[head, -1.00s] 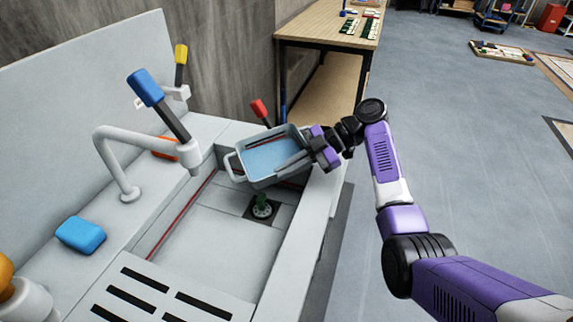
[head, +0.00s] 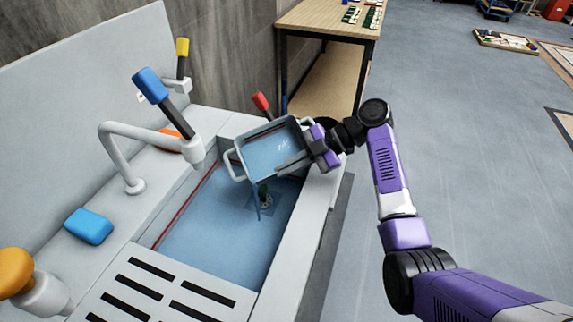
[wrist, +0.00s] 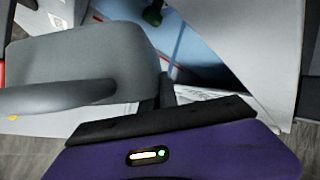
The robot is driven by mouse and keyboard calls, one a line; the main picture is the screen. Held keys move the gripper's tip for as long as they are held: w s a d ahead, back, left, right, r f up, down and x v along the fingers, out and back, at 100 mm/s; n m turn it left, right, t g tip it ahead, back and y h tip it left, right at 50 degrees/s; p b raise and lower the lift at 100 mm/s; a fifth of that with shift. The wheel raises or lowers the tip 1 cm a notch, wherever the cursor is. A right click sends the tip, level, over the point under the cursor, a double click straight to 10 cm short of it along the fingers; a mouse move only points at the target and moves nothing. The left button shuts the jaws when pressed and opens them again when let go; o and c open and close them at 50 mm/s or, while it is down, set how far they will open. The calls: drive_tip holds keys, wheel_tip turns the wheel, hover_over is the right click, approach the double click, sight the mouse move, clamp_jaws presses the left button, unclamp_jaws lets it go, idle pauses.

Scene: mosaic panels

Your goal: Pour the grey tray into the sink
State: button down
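The grey tray (head: 243,163) is held above the far end of the sink (head: 302,228), tilted toward the basin, with blue water still showing inside. A thin blue stream drops from its lower edge into the basin, where a sheet of blue water (head: 205,245) covers the floor. My gripper (head: 312,150) is at the tray's right side, shut on that side's handle, though the fingers partly hide the grip. In the wrist view the tray's grey outer side (wrist: 85,60) and handle fill the left, beside my gripper (wrist: 160,108).
A white tap (head: 150,132) and a blue-topped lever (head: 150,85) stand left of the tray. A blue block (head: 88,226) lies on the left ledge. A slotted drainboard (head: 160,290) covers the near end.

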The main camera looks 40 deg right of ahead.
drive_tip(key=shift+s+a+r, duration=0.15)
drive_tip(key=shift+r, duration=0.1)
drive_tip(key=s+a+n+t+h, duration=0.1)
drive_tip(key=s+a+r+n+t+h+p, duration=0.1)
drive_tip(key=n+t, duration=0.1)
drive_tip(key=s+a+r+n+t+h, duration=0.1)
drive_tip(key=n+h, duration=0.1)
drive_tip(key=shift+s+a+r+t, duration=0.15)
drive_tip(key=shift+s+r+t, duration=0.05)
drive_tip(key=shift+s+t, duration=0.2)
idle(1.4)
drive_tip(key=shift+s+a+r+b, duration=0.1)
drive_tip(key=shift+s+a+b, duration=0.15)
drive_tip(key=shift+b, duration=0.1)
idle(0.4)
idle(1.0)
